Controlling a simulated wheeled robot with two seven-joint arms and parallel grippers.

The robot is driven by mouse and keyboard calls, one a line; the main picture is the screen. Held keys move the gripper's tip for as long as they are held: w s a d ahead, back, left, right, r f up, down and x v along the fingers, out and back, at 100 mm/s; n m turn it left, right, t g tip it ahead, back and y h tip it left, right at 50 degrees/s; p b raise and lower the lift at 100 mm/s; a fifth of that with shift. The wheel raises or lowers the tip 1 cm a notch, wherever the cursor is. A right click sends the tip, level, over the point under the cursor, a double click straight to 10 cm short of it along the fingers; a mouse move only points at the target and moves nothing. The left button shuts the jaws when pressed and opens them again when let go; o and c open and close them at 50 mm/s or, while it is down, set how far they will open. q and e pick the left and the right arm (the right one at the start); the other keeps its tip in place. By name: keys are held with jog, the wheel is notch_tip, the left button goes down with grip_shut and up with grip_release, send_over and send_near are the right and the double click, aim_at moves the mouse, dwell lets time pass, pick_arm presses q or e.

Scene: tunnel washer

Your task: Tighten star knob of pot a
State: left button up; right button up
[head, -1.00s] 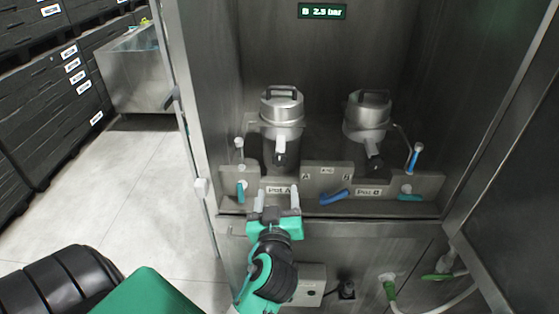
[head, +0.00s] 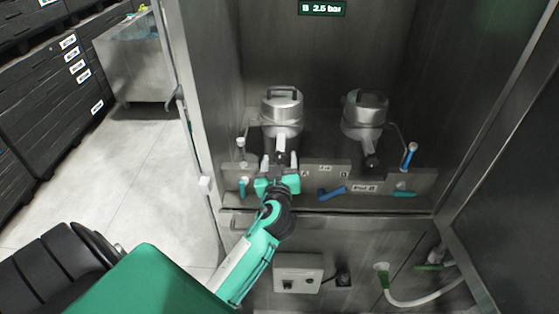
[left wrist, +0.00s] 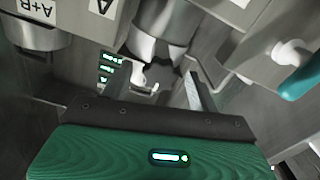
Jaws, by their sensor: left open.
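Pot A (head: 282,107), a steel canister with a handled lid, stands at the left in the cabinet. Its light clamp arm (head: 281,143) slopes down at the front toward a dark star knob (head: 281,157). My left gripper (head: 279,161) is open in front of it, with one finger on each side of the knob in the head view. In the left wrist view, the open fingers (left wrist: 157,72) flank the lower end of the pot's front fitting (left wrist: 157,42); contact cannot be told. The knob is partly hidden by the gripper. My right gripper is not in view.
Pot B (head: 364,115) stands to the right with its own knob (head: 371,162). A steel front panel carries a blue lever (head: 332,193) and teal levers (head: 403,194) close by. Cabinet walls stand on both sides. A grey box (head: 298,273) is below.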

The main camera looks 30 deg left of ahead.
pick_arm(q)
jog(key=c, duration=1)
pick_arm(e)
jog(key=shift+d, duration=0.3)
